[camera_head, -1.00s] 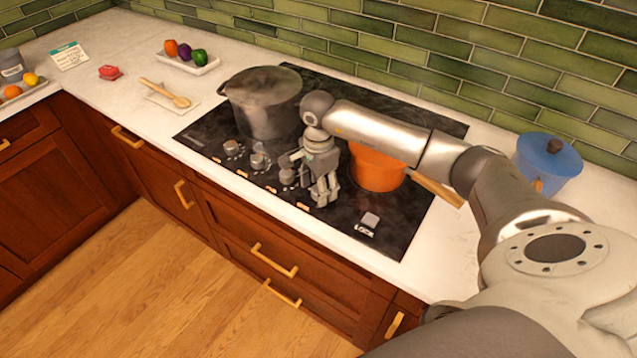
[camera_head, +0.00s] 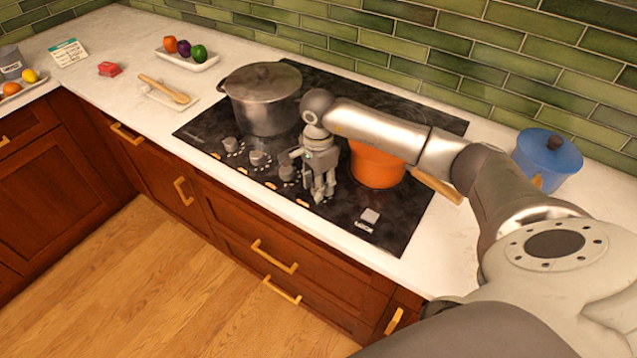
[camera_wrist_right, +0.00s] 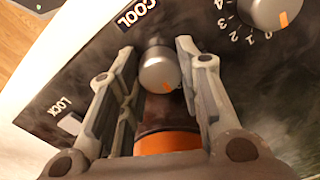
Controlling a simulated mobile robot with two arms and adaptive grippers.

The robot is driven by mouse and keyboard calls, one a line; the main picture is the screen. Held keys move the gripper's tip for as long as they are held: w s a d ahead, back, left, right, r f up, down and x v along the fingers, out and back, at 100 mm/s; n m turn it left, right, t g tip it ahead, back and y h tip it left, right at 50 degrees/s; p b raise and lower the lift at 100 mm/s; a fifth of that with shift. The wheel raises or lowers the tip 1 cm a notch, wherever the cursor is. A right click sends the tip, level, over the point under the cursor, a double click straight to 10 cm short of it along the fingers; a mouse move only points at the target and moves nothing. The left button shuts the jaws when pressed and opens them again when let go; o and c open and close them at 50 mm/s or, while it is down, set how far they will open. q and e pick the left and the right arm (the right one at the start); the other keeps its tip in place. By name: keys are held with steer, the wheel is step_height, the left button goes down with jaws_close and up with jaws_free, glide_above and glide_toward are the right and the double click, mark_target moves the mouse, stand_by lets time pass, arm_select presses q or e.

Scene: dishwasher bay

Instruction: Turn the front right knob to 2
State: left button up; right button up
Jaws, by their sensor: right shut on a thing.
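The gripped knob (camera_wrist_right: 158,72) is a round grey knob with an orange pointer mark, seen in the right wrist view. My right gripper (camera_wrist_right: 158,65) is shut on it, one finger on each side. My left gripper is out of view.
Other knobs (camera_head: 257,158) sit left of my gripper. A grey lidded pot (camera_head: 262,100) and an orange pot (camera_head: 377,168) stand behind. The orange pot's wooden handle (camera_head: 437,187) sticks out right. A lock button (camera_head: 370,215) lies right. A blue pot (camera_head: 548,155) stands on the counter.

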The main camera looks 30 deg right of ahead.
steer(key=shift+f+m+b, duration=0.1)
steer(key=shift+m+b, duration=0.55)
steer(key=shift+m, duration=0.15)
steer(key=m+b, duration=0.2)
steer(key=m, duration=0.1)
steer(key=m+b, duration=0.1)
steer(key=m, duration=0.2)
steer(key=shift+m, duration=0.4)
steer(key=shift+m+b, duration=0.6)
steer(key=shift+m, duration=0.9)
steer(key=o, duration=1)
steer(key=shift+o, duration=0.2)
steer(key=shift+r, duration=0.25)
